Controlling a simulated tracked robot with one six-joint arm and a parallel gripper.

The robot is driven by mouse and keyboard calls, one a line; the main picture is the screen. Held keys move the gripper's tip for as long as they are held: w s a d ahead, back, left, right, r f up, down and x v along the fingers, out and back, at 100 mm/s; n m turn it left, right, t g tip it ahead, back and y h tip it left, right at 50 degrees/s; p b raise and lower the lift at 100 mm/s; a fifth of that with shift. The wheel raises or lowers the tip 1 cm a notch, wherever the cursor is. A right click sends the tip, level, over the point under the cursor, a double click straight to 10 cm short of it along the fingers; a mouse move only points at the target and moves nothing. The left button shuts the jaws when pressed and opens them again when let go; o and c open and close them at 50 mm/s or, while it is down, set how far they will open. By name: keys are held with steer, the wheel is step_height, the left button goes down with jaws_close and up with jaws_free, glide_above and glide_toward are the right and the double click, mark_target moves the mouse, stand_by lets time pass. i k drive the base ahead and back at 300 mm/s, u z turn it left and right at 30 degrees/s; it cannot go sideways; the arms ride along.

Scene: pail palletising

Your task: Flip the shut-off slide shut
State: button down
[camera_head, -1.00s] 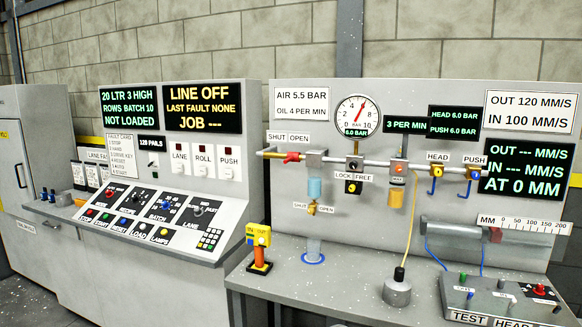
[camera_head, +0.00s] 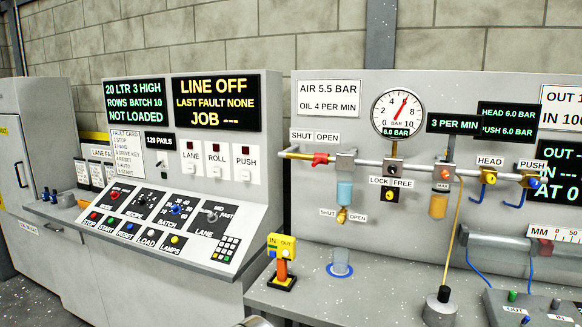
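The red shut-off slide (camera_head: 320,159) sits on the grey air pipe (camera_head: 365,163) at the left end of the right-hand panel. It is below the SHUT and OPEN label (camera_head: 315,136), nearer the word OPEN. A yellow pipe end lies to its left and a grey block (camera_head: 345,161) to its right. A second, smaller SHUT and OPEN label (camera_head: 343,214) flanks a brass tap under the blue bowl. My gripper does not show; only a small grey rounded piece is cut off at the bottom edge, and I cannot tell what it is.
The round gauge (camera_head: 398,113) reads near 6 bar. A yellow-topped IN/OUT post (camera_head: 282,260) and a clear cup (camera_head: 341,262) stand on the bench (camera_head: 320,295) below the slide. The sloped control desk (camera_head: 165,225) is at left. A yellow hose hangs at right.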

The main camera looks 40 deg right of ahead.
mark_target(319, 158)
steer(key=z, duration=0.05)
steer(key=i, duration=1.1)
steer(key=z, duration=0.5)
